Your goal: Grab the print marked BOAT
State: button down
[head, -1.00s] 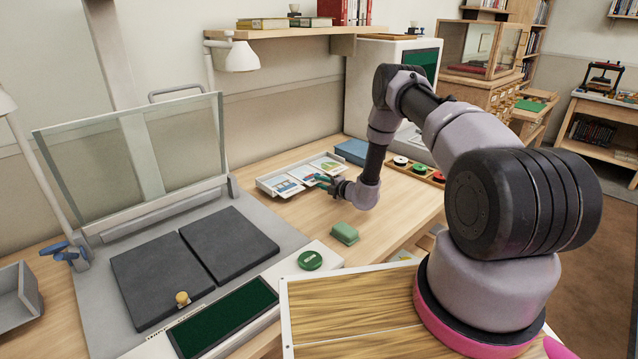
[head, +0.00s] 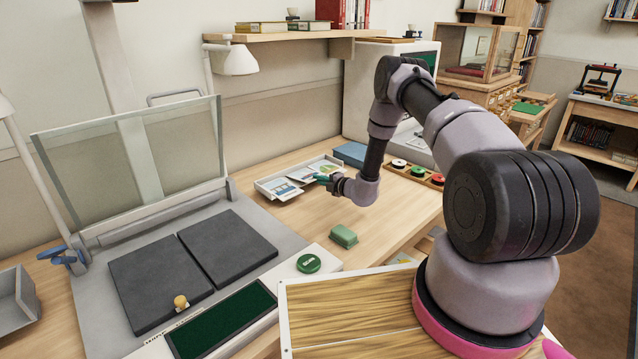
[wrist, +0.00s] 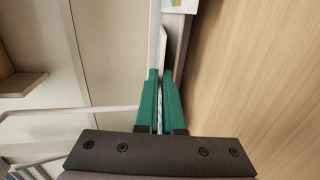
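A shallow white tray (head: 270,194) on the desk holds several picture prints. The left print (head: 286,188) lies in it, the middle print (head: 302,174) looks tilted up beside my fingers, and another print (head: 325,166) is behind. Their lettering is too small to read, so I cannot tell which is marked BOAT. My gripper (head: 324,179) is at the tray's right side. In the wrist view its green fingers (wrist: 161,110) are close together with a thin white edge (wrist: 160,115) between them, apparently a print held edge-on. The fingers hide most of it.
A green block (head: 343,236) lies on the desk in front of the gripper. A blue box (head: 351,153) and a wooden holder with coloured discs (head: 418,172) are behind. A press with dark pads (head: 160,280) and a glass panel stands left.

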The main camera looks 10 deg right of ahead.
jog(key=shift+s+d, duration=0.1)
jog(key=r+v, duration=0.2)
jog(key=v, duration=1.2)
jog(key=shift+r, duration=0.15)
